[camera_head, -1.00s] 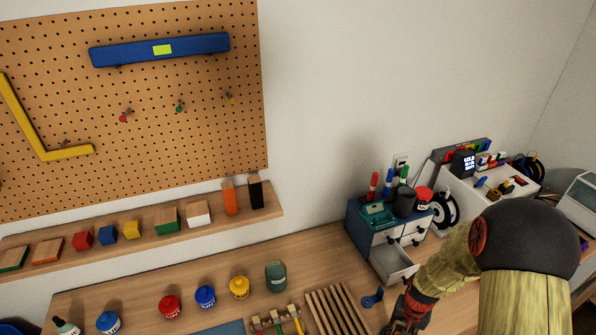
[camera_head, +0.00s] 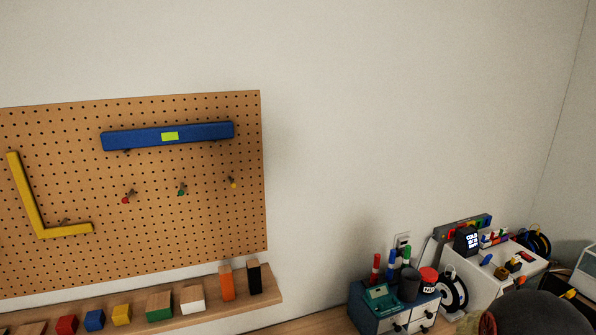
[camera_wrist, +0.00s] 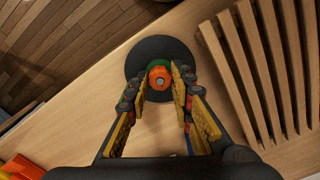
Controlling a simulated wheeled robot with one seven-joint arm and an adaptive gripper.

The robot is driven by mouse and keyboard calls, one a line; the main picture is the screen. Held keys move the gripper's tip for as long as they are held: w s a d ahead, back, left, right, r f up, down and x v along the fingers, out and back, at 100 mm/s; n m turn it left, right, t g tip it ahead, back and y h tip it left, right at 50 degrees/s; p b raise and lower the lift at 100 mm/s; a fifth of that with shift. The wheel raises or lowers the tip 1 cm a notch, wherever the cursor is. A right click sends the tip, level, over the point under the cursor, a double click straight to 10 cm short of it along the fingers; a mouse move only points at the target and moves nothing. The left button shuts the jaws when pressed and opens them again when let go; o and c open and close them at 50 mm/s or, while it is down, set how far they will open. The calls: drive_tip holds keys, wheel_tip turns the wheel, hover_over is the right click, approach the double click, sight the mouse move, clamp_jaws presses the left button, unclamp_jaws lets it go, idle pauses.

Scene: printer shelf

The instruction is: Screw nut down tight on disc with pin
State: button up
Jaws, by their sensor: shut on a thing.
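In the wrist view, a dark round disc (camera_wrist: 163,44) lies on the light wood table. An orange-red nut (camera_wrist: 160,84) sits over the middle of the disc, with a grey pin end (camera_wrist: 159,82) showing in its centre. A green part (camera_wrist: 158,63) shows just behind the nut. My gripper (camera_wrist: 161,79) is over the disc, its two yellow-padded fingers on the left and right of the nut, shut on it. The nut's underside is hidden, so I cannot tell whether it touches the disc. The head view shows neither my gripper nor the disc.
A slatted wooden rack (camera_wrist: 262,65) stands close to the right of the disc. An orange object (camera_wrist: 22,168) is at the lower left. Bare table (camera_wrist: 75,125) lies left of the disc. The head view shows the pegboard (camera_head: 140,220) and blue drawer unit (camera_head: 372,318).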

drive_tip(key=m, duration=1.7)
drive_tip(key=o, duration=0.6)
